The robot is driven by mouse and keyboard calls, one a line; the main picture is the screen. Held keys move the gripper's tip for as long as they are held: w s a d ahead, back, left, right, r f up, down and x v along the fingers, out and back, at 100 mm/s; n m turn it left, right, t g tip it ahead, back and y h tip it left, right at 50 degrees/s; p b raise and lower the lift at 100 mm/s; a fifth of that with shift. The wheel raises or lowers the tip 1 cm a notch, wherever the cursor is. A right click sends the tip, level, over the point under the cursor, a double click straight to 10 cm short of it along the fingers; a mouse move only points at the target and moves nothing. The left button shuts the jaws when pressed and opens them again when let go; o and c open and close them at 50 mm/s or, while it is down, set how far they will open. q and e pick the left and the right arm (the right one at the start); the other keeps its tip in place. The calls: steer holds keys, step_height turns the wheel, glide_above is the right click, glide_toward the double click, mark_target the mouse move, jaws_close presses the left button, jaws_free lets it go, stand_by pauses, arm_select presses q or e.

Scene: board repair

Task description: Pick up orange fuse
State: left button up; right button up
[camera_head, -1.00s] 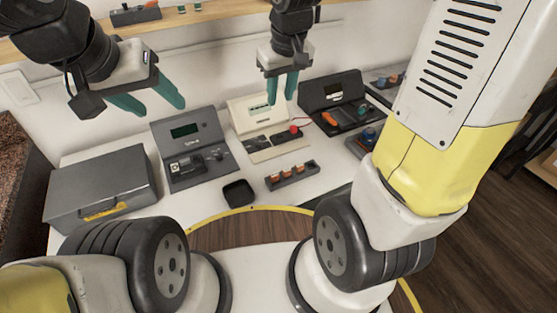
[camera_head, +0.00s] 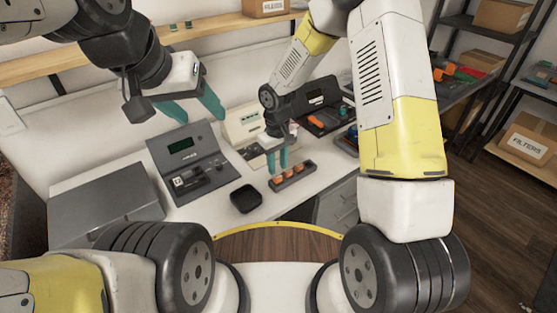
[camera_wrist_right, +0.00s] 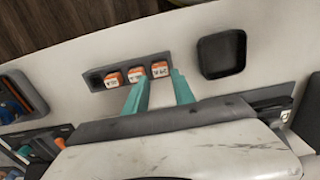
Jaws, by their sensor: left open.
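Three orange fuses with white labels stand in a row in a small dark grey holder (camera_head: 292,181). In the right wrist view the right-hand fuse (camera_wrist_right: 160,69), the middle fuse (camera_wrist_right: 136,75) and the left-hand fuse (camera_wrist_right: 113,80) show in the holder (camera_wrist_right: 97,82). My right gripper (camera_head: 277,168) points down at the near-left end of the holder. In the wrist view its teal fingers (camera_wrist_right: 160,82) are apart, with the right-hand fuse ahead between them; I cannot tell if they touch it. My left gripper (camera_head: 198,113) is open and empty above the grey console.
A black square tray (camera_head: 246,198) lies left of the holder, and also shows in the wrist view (camera_wrist_right: 222,54). A grey console (camera_head: 170,160), a grey case (camera_head: 105,200) and a cream device (camera_head: 243,120) stand on the white bench. An open dark case (camera_head: 325,110) is at the back.

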mark_target(278, 176)
step_height(278, 176, down, 4)
steer(key=shift+f, duration=0.1)
jaws_close()
stand_by(0.4)
steer(key=shift+r, duration=0.75)
step_height(278, 176, up, 2)
steer(key=shift+r, duration=0.1)
steer(key=s+d, duration=0.2)
steer(key=s, duration=0.5)
steer(key=s+d+r, duration=0.1)
steer(key=s+d, duration=0.2)
steer(key=s, duration=0.5)
steer(key=shift+d+r, duration=0.15)
steer(key=shift+r, duration=0.05)
steer(key=shift+s+r, duration=0.1)
steer(key=shift+r, duration=0.45)
